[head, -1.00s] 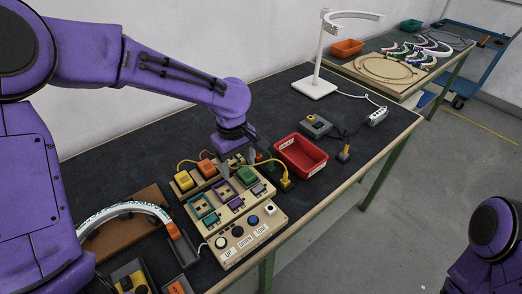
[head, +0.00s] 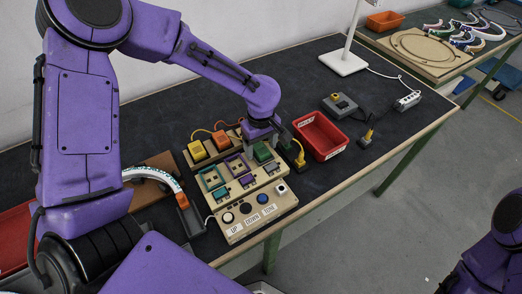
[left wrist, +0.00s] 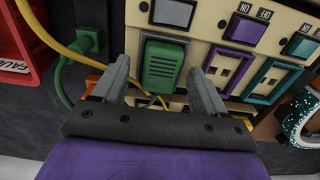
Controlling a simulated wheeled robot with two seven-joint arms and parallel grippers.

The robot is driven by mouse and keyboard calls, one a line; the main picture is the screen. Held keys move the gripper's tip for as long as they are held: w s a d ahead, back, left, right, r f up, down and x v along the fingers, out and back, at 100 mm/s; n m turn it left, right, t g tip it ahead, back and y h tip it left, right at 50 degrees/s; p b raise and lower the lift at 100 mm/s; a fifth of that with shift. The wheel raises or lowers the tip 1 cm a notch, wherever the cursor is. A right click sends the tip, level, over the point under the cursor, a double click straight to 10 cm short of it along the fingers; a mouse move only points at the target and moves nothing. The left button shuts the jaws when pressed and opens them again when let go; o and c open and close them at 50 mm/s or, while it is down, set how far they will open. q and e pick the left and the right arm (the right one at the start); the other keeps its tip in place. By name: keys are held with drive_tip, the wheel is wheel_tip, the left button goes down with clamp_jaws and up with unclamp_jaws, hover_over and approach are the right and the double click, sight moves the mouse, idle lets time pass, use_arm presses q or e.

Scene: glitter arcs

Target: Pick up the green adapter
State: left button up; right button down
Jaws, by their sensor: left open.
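The green adapter (head: 262,152) is a block with slotted vents, seated in the beige panel (head: 272,188). In the left wrist view the green adapter (left wrist: 163,66) lies between my left gripper's two grey fingers, with a visible gap on each side. My left gripper (head: 262,143) is open and empty, pointing down over the adapter, partly hiding it in the head view. The left wrist view shows the same open gripper (left wrist: 160,76). My right gripper is out of view; only part of my right arm shows at the lower right.
Yellow (head: 198,151) and orange (head: 220,141) adapters stand behind the panel's left part. A yellow plug (head: 299,157) and a red bin (head: 320,136) are close on the right. A green plug (left wrist: 88,40) with cable sits left of the fingers in the wrist view.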

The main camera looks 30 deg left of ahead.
use_arm(q)
drive_tip(key=shift+s+r, duration=0.1)
drive_tip(key=shift+s, duration=0.05)
drive_tip(key=shift+c, duration=0.3)
drive_tip(key=c, duration=1.1)
drive_tip(key=shift+r, duration=0.1)
